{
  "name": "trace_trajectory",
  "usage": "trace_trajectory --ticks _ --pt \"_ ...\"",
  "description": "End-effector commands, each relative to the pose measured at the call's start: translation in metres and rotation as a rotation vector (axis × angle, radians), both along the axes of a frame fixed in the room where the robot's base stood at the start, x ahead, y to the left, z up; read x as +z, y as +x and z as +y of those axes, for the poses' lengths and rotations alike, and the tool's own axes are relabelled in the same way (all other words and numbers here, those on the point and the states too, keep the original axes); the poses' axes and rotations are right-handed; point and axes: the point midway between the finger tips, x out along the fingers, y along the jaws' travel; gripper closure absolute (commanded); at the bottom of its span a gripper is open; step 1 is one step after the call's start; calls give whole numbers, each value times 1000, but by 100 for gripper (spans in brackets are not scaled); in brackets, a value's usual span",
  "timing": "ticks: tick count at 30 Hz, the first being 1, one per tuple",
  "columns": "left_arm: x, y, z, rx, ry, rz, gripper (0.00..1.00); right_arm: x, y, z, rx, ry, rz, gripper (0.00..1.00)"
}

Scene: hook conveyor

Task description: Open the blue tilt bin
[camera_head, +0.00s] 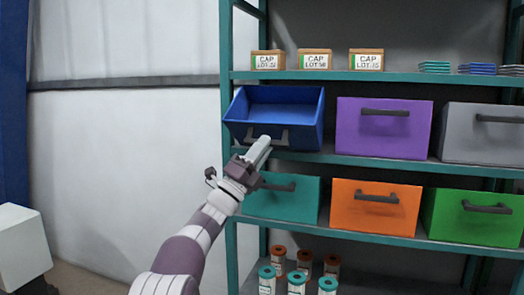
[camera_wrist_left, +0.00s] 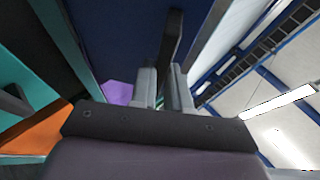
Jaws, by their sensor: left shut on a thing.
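The blue tilt bin (camera_head: 299,136) is on the middle shelf at the left end, tipped forward so that its open top and hollow inside show. Its dark handle is on the front face, partly hidden by my left gripper in the head view. My left gripper (camera_head: 263,143) reaches up from below and is shut on the handle. In the left wrist view, the fingers (camera_wrist_left: 162,88) close around the dark handle bar (camera_wrist_left: 172,40), with the blue bin front (camera_wrist_left: 110,45) behind it. My right gripper is in neither view.
A purple bin (camera_head: 384,140) and a grey bin (camera_head: 470,150) stand to the right on the same shelf. Teal (camera_head: 300,205), orange (camera_head: 350,215) and green (camera_head: 470,228) bins sit below. Cap boxes (camera_head: 315,60) are above. The wall side at left is free.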

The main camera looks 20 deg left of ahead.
Motion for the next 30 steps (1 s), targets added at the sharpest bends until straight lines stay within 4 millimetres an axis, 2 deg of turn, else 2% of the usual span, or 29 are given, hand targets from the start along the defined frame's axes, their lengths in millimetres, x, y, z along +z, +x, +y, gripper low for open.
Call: trace_trajectory --ticks 6,7,9,19,23,30 --pt "-5 2 0 1 -1 11 100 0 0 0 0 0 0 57" --pt "-5 2 0 1 -1 11 81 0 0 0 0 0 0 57" --pt "-4 2 0 2 0 10 60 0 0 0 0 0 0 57" --pt "-5 -1 2 1 0 4 60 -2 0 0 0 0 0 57" --pt "-22 -15 12 3 -1 7 60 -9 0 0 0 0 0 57" --pt "-65 -56 38 4 -2 8 60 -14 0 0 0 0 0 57"
